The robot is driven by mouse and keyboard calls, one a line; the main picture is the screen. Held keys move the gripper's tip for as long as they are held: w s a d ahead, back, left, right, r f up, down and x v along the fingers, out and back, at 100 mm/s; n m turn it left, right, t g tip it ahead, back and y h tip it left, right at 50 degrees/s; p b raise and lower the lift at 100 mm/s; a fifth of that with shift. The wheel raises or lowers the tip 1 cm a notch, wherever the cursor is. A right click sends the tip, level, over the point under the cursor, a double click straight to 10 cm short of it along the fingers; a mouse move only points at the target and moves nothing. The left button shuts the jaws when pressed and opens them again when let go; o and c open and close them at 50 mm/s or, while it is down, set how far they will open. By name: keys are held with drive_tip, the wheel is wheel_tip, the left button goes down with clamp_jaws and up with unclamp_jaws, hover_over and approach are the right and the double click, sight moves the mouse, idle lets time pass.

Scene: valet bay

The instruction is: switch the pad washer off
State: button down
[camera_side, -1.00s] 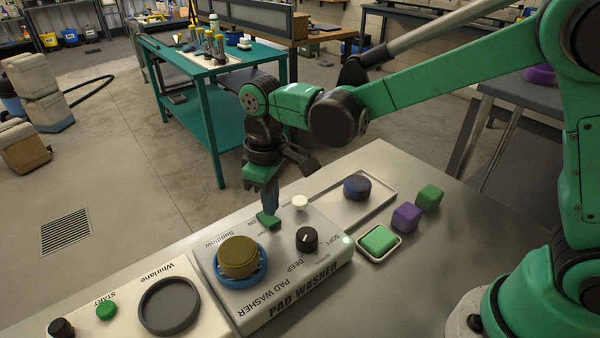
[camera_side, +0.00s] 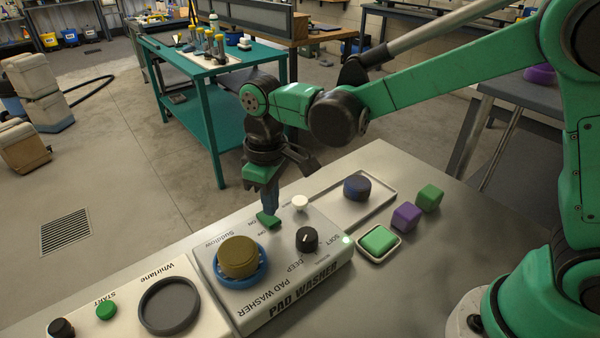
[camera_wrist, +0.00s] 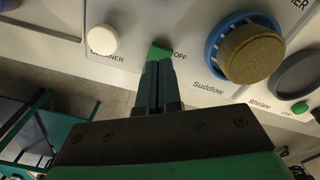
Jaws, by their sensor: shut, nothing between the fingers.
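The pad washer (camera_side: 300,275) is a pale box on the bench with a small green switch (camera_side: 267,220) at its back edge, beside ON and OFF lettering. In the wrist view the green switch (camera_wrist: 160,47) sits just left of the word OFF. My gripper (camera_side: 271,211) points down with its fingers together and empty. Its fingertips (camera_wrist: 158,64) are right at the switch; I cannot tell whether they touch it. A small light (camera_side: 347,239) on the washer's corner glows pale green. The fingers hide part of the switch's surroundings.
The washer also carries a black knob (camera_side: 307,239), a white button (camera_side: 300,203) and an olive pad in a blue ring (camera_side: 262,280). The Whirlane unit (camera_side: 205,310) adjoins it. A tray (camera_side: 376,206) with a blue puck and loose blocks lie to the right.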

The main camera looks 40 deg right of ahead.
sight(273, 220)
drive_tip(key=shift+f, duration=1.1)
idle(1.0)
drive_tip(key=shift+r, duration=3.55)
drive_tip(key=shift+d, duration=0.1)
drive_tip(key=s+d+r+m+t, duration=0.1)
drive_tip(key=s+d+m+t, duration=0.5)
drive_tip(key=d, duration=0.6)
drive_tip(key=shift+s+r+t, duration=0.15)
drive_tip(key=shift+s+t, duration=0.35)
drive_tip(key=shift+s, duration=0.65)
